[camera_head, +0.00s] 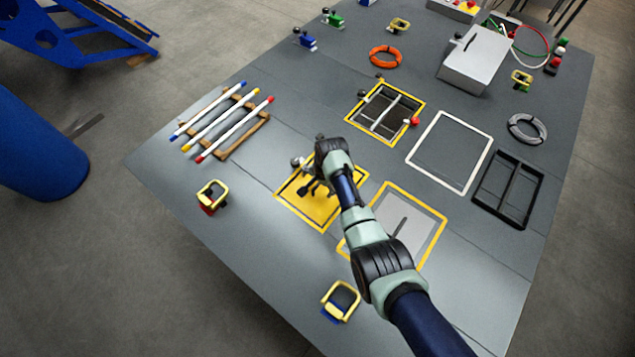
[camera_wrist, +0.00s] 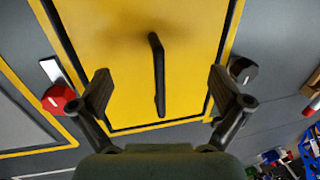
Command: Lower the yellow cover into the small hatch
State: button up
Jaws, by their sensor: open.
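The yellow cover (camera_head: 309,209) lies inside a yellow-bordered frame on the grey panel, left of centre, partly hidden by my arm in the head view. In the wrist view the cover (camera_wrist: 110,50) shows a dark gap between its near and side edges and the yellow border. Its black bar handle (camera_wrist: 157,75) stands in the middle. My gripper (camera_head: 317,184) is over the cover. In the wrist view my gripper (camera_wrist: 158,82) is open, with one finger on each side of the handle and visible space between. Whether the cover sits fully flush cannot be told.
A red knob (camera_wrist: 58,98) and a black knob (camera_wrist: 243,69) flank the frame. A yellow-bordered grey panel (camera_head: 418,220) lies to the right. A barred opening (camera_head: 372,112) is farther back. Several coloured rods (camera_head: 222,121) lie on a rack at left.

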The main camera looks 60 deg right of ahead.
jog(key=shift+s+a+r+p, duration=0.1)
jog(key=shift+s+r+p, duration=0.05)
jog(key=shift+r+p, duration=0.8)
jog(key=shift+s+d+r+p, duration=0.1)
jog(key=shift+s+r+p, duration=0.1)
jog(key=shift+r+p, duration=0.7)
jog(key=shift+s+a+r+p, duration=0.1)
jog(key=shift+s+r+p, duration=0.05)
jog(key=shift+r+p, duration=0.8)
notch_tip(320, 180, up, 5)
jog(key=p, duration=0.5)
jog(key=shift+f, duration=0.15)
